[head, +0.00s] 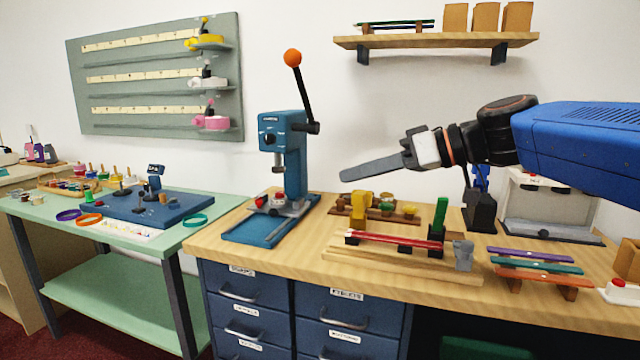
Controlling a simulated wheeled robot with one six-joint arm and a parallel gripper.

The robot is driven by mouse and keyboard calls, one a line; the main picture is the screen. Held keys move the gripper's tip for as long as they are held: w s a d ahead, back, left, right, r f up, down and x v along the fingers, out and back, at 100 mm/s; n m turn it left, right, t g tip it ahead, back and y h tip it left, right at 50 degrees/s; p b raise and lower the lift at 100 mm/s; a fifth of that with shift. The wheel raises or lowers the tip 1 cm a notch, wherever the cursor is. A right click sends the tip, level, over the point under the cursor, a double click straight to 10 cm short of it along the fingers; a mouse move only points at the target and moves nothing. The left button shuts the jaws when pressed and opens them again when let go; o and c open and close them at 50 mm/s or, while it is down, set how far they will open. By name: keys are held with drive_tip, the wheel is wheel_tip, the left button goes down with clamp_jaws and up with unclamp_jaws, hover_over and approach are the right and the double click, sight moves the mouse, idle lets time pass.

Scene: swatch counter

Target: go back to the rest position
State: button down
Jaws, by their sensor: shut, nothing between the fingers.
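My gripper (348,174) hangs in the air over the wooden bench, to the right of the blue press, with its long grey fingers pointing left and slightly down. The fingers are shut with nothing between them. My blue arm comes in from the right edge. The gripper is apart from the things on the bench below it.
A blue press (285,150) with an orange-knobbed lever stands left of my gripper. Below are a red-barred wooden jig (395,240) and a wooden block with small pots (395,212). A wall shelf (435,40) hangs above. A green table (110,262) stands left.

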drive_tip(key=s+d+f+m+h, duration=0.3)
drive_tip(key=s+d+f, duration=0.3)
drive_tip(key=f, duration=0.4)
drive_tip(key=s+d+f+m+h, duration=0.3)
drive_tip(key=s+d+f+h, duration=0.2)
drive_tip(key=d+f, duration=0.3)
drive_tip(key=s+d+f+m+h, duration=0.3)
drive_tip(key=s+d+f, duration=0.4)
drive_tip(key=f, duration=0.7)
drive_tip(key=shift+s+f+m+g+h, duration=0.25)
drive_tip(key=shift+s+m+g+h, duration=0.25)
drive_tip(key=shift+h, duration=0.3)
